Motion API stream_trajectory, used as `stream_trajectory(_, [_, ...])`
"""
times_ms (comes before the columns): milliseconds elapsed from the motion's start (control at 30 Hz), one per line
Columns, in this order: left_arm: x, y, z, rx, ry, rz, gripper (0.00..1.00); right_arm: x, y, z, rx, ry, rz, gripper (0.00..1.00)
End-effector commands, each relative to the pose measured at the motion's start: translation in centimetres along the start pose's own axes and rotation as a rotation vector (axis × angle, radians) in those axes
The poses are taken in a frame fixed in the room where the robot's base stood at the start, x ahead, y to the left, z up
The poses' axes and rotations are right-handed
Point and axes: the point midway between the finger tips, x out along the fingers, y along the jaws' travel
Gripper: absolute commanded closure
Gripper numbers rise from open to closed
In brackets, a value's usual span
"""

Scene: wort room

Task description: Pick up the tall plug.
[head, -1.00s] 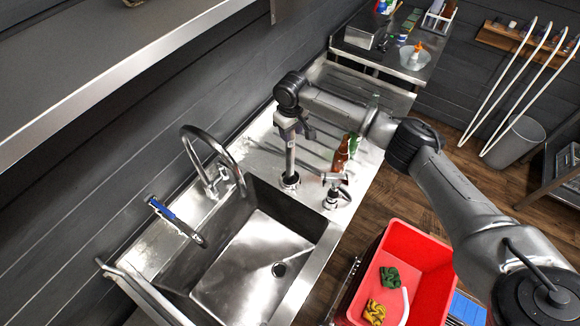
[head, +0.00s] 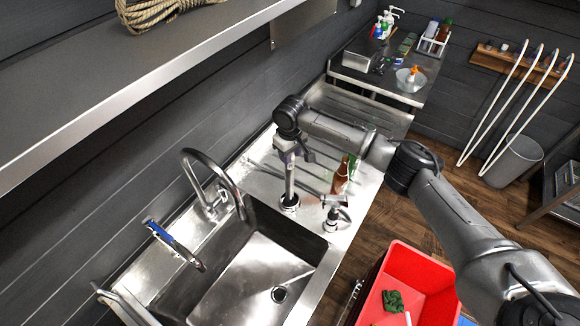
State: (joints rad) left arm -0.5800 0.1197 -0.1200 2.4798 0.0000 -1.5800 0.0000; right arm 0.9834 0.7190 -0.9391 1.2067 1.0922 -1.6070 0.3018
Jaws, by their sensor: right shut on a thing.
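The tall plug (head: 290,182) stands upright on the steel counter beside the sink, a slim grey metal stem with a wider round foot. My right gripper (head: 289,157) reaches in from the right, points down and is shut on the upper part of the tall plug. The fingers partly hide its top. The foot looks to be at the counter; I cannot tell whether there is a gap below it. My left gripper is not in view.
A shorter plug-like fitting (head: 335,212) stands close to the right. Brown and green bottles (head: 341,175) stand behind it. The sink basin (head: 260,265) with a curved tap (head: 215,170) lies to the front left. A red bin (head: 425,275) stands right of the counter.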

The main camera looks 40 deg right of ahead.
Motion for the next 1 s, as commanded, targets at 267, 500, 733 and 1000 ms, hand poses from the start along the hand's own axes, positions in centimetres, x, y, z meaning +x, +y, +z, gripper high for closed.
stream_trajectory(267, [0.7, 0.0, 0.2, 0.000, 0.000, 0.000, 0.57, -1.9, 0.0, -0.1, 0.001, 0.006, -0.002, 1.00])
stream_trajectory(500, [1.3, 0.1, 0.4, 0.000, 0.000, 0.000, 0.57, -4.1, 0.0, -0.1, 0.001, 0.006, -0.002, 1.00])
stream_trajectory(733, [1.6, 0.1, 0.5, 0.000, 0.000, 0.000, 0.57, -5.1, 0.9, 1.7, 0.000, 0.005, -0.001, 1.00])
stream_trajectory(1000, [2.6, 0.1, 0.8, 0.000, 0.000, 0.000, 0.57, -7.5, 2.8, 5.6, 0.002, 0.004, 0.001, 1.00])
